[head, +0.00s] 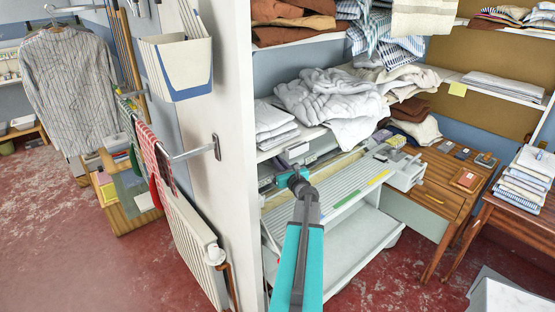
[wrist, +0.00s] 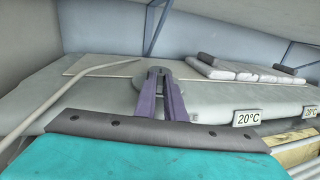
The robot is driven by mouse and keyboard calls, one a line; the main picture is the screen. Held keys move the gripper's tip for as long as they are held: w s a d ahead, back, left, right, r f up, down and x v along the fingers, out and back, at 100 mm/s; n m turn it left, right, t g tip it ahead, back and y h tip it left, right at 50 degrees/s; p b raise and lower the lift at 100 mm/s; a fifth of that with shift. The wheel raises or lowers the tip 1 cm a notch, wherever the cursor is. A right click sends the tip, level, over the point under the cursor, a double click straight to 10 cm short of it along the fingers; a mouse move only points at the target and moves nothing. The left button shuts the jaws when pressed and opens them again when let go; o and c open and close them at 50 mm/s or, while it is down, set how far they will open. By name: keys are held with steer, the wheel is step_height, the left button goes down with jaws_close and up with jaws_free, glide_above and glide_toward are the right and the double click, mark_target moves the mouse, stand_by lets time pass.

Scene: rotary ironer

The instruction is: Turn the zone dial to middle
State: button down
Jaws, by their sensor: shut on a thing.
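The rotary ironer (head: 345,200) stands under a shelf in the head view. My gripper (head: 297,176) reaches to its left end, and the dial is too small or hidden to make out there.
A curved pale bar (wrist: 75,85) lies left of the disc in the wrist view. White towels (head: 325,100) lie on the shelf above the ironer. A white wall end (head: 230,130) stands close on the left.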

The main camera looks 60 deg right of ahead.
mark_target(285, 158)
steer(key=shift+s+d+f+n+t+y, duration=0.15)
steer(key=shift+d+n+t+y, duration=0.2)
steer(key=shift+n+y, duration=0.3)
steer(key=shift+s+d+r+n+t+y, duration=0.15)
steer(key=shift+d+n+t+y, duration=0.25)
steer(key=shift+y, duration=0.5)
steer(key=shift+s+d+f+n+t+y, duration=0.2)
steer(key=shift+d+n+t+y, duration=0.15)
steer(key=shift+n+y, duration=0.3)
steer(key=shift+s+d+n+t+y+b, duration=0.15)
steer(key=shift+d+n+y+b, duration=0.25)
steer(key=shift+n+y, duration=0.9)
steer(key=shift+w+d+n+t+y+b, duration=0.2)
steer(key=shift+d+n+y, duration=0.35)
steer(key=shift+y, duration=1.35)
steer(key=shift+r+n+y, duration=0.1)
steer(key=shift+n+y, duration=0.25)
steer(key=shift+y, duration=0.15)
steer(key=shift+a, duration=0.1)
steer(key=c, duration=1.8)
jaws_free()
steer(key=shift+r, duration=0.1)
steer(key=shift+c, duration=0.2)
steer(key=shift+s, duration=0.2)
steer(key=s+d+b, duration=0.1)
steer(key=s+b, duration=0.3)
steer(key=s, duration=0.9)
steer(key=shift+s+d+b, duration=0.25)
steer(key=shift+d+b, duration=0.1)
steer(key=shift+d, duration=0.05)
